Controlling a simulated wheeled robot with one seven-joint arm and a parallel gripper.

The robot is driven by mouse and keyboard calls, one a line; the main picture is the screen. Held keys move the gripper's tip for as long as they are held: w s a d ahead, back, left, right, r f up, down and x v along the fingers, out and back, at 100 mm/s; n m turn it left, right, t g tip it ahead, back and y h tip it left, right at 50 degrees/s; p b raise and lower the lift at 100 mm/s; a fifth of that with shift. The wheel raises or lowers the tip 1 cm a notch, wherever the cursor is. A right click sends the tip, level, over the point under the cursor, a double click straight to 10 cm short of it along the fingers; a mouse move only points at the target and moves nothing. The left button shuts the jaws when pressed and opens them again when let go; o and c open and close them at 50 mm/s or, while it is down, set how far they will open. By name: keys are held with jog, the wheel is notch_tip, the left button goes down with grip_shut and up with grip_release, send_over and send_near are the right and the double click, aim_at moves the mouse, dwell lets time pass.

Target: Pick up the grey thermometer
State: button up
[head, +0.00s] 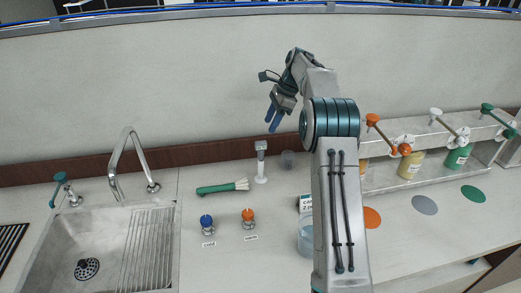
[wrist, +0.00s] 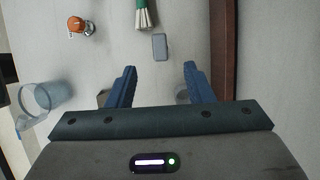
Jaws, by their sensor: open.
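A slim upright thing with a grey rectangular head (head: 261,146) stands on a round white foot on the counter, right of the green brush; I take it for the grey thermometer. In the wrist view its grey head (wrist: 160,47) shows from above, just beyond the fingertips and roughly centred between them. My gripper (head: 273,121) is up in the air above the back of the counter, blue fingers pointing down. In the wrist view my gripper (wrist: 158,68) is open, with nothing between its fingers.
A green brush (head: 216,188) lies left of it, and a small grey cup (head: 288,159) stands right. Blue (head: 207,222) and orange (head: 248,217) knobs are in front. A clear jug (wrist: 48,97) stands nearby. The sink (head: 110,245) is left; a bottle shelf (head: 430,160) is right.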

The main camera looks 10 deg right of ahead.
aim_at(260, 149)
jog(key=x, duration=0.8)
jog(key=shift+p, duration=0.35)
jog(key=shift+d+p+x, duration=0.1)
jog(key=shift+p+x, duration=0.4)
jog(key=shift+x, duration=0.8)
jog(key=shift+d+p+x, duration=0.15)
jog(key=shift+p+x, duration=0.35)
jog(key=shift+x, duration=0.85)
jog(key=shift+f, duration=0.1)
grip_shut()
